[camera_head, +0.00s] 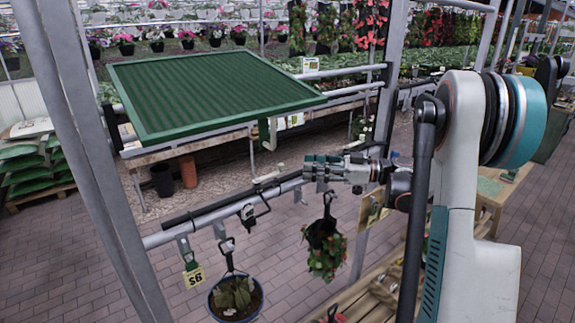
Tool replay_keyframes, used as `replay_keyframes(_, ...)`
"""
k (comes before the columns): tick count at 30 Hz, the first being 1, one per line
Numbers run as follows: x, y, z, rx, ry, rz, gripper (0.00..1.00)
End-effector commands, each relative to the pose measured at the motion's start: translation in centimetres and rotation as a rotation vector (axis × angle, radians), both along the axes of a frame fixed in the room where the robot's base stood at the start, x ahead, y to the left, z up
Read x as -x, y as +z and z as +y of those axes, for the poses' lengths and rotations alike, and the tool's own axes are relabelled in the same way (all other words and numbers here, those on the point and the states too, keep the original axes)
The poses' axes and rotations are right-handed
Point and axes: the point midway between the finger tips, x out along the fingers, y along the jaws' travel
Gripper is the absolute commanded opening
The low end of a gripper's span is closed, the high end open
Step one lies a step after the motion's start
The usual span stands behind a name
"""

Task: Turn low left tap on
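I cannot clearly make out the low left tap in this view. A small pale fitting (267,178) on the grey lower rail (217,212) may be a tap, but it is too small to be sure. A white bent pipe (269,134) hangs below the front edge of the green tray table (205,92). My gripper (312,168) is at the right part of the lower rail, to the right of the pale fitting, with its fingers pointing left. Its finger gap is too small to read. A black hanger with a flowering plant (325,258) hangs directly below it.
A blue pot (236,298) and a yellow price tag (194,276) hang from the lower rail. A grey post (95,150) stands at the left. Green sacks (28,165) lie on a pallet behind. Brick paving (60,250) is open at the lower left.

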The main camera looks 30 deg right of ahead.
Motion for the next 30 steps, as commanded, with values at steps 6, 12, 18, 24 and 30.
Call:
replay_keyframes(6,-2.3,0.1,3.5,-0.001,0.003,0.001,0.36)
replay_keyframes(12,-3.6,0.0,5.3,-0.001,0.001,0.001,0.36)
replay_keyframes(18,-4.0,0.0,5.9,-0.001,0.000,0.001,0.36)
replay_keyframes(24,-4.0,0.0,5.9,-0.001,0.000,0.001,0.36)
replay_keyframes(30,-4.0,0.0,5.8,-0.001,-0.001,0.001,0.00)
